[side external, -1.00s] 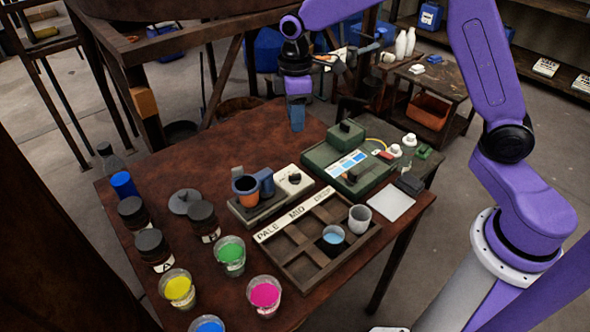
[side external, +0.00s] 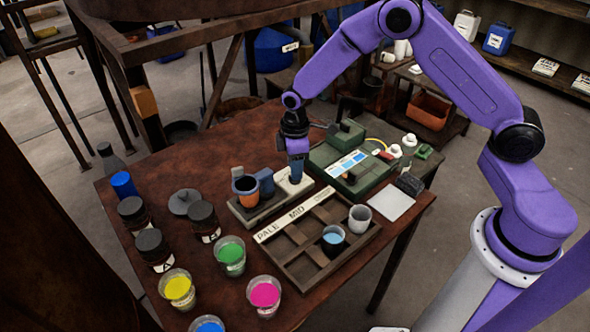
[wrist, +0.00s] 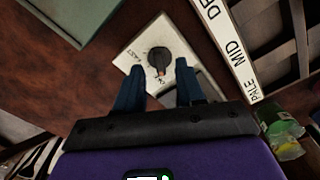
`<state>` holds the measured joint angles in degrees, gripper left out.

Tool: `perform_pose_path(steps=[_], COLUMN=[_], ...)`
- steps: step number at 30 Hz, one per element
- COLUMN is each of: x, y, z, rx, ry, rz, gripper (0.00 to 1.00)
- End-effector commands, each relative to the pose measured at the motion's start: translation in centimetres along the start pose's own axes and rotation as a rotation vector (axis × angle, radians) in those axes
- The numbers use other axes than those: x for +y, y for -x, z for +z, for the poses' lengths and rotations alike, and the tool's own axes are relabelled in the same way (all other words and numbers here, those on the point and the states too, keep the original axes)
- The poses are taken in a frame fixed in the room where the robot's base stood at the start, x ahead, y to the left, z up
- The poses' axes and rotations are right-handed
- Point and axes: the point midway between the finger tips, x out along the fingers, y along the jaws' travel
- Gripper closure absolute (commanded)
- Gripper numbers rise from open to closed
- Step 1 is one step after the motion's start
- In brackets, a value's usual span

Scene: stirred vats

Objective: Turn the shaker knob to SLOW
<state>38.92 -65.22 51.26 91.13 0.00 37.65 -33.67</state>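The shaker (side external: 245,215) is a low grey unit on the brown table, with a pale control panel at its right end. In the wrist view its panel (wrist: 140,47) carries a dark round knob (wrist: 157,57) with a small orange-red mark at its lower edge. FAST is printed left of the knob; the lettering below it is too small to read surely. My gripper (side external: 296,178) is over the panel and hides the knob in the side view. In the wrist view my gripper (wrist: 158,66) is open, its blue fingers spread either side of the knob; contact cannot be told.
A compartment tray (side external: 285,262) labelled PALE and MID lies in front. A green device (side external: 325,155) stands behind right. Jars and dye cups fill the table's left and front.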

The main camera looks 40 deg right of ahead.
Motion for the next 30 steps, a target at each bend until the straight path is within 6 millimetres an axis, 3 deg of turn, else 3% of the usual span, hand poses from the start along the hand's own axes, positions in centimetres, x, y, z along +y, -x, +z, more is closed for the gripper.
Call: perform_pose_path(steps=[6,16,17,20,30], x=[0.0,0.0,0.0,0.0,-0.1], y=[-1.8,-2.0,-2.0,-2.0,-2.0], z=[0.0,0.0,0.0,0.0,-0.1], rx=[0.001,0.001,0.001,0.001,0.000], ry=[0.000,0.000,0.000,0.000,-0.017], rz=[0.000,0.001,0.001,0.001,0.000], gripper=[0.62,0.62,0.68,1.00,1.00])
